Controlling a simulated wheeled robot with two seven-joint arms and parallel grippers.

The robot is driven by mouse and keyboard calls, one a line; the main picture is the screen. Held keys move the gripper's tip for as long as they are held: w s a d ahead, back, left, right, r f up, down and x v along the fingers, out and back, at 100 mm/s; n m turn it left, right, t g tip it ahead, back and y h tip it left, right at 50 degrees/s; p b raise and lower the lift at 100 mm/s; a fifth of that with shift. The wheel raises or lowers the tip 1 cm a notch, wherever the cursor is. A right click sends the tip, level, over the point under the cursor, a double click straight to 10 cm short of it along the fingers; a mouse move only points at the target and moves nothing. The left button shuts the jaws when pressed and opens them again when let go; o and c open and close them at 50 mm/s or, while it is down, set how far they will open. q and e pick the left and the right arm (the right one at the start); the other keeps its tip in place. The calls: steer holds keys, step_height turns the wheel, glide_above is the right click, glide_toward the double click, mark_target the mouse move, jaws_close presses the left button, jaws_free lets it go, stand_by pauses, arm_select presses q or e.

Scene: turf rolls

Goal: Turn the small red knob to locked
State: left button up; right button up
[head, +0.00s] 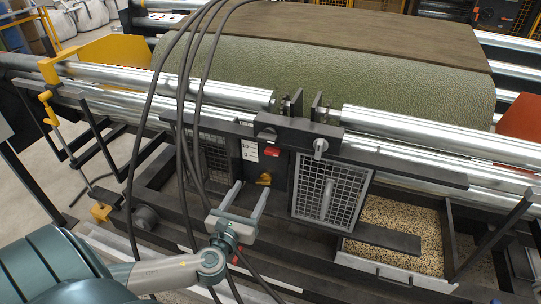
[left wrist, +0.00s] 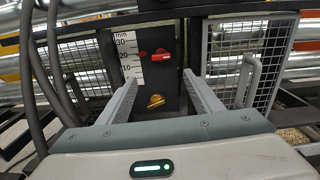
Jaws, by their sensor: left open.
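The small red knob (left wrist: 161,55) sits on a dark panel (left wrist: 167,75), beside a white millimetre scale (left wrist: 129,55). The red knob also shows in the head view (head: 271,152). My right gripper is not in view.
Black cables (head: 185,110) hang in front of the panel's left. A mesh guard with a handle (head: 325,190) is right of the panel. Steel rollers (head: 420,128) and a green turf roll (head: 340,80) lie behind. A tray of grain (head: 400,218) is at lower right.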

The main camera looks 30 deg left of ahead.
arm_select(q)
steer(key=shift+r+m, duration=0.1)
steer(key=shift+m, duration=0.2)
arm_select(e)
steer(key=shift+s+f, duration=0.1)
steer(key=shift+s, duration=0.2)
arm_select(q)
steer(key=shift+w, duration=0.15)
steer(key=p, duration=0.3)
glide_toward(271, 154)
steer(key=x, duration=0.9)
steer(key=shift+w, duration=0.15)
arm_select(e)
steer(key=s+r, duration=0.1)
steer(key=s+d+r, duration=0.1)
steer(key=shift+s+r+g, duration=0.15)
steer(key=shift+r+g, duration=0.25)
arm_select(q)
steer(key=shift+r, duration=0.1)
steer(key=c, duration=1.1)
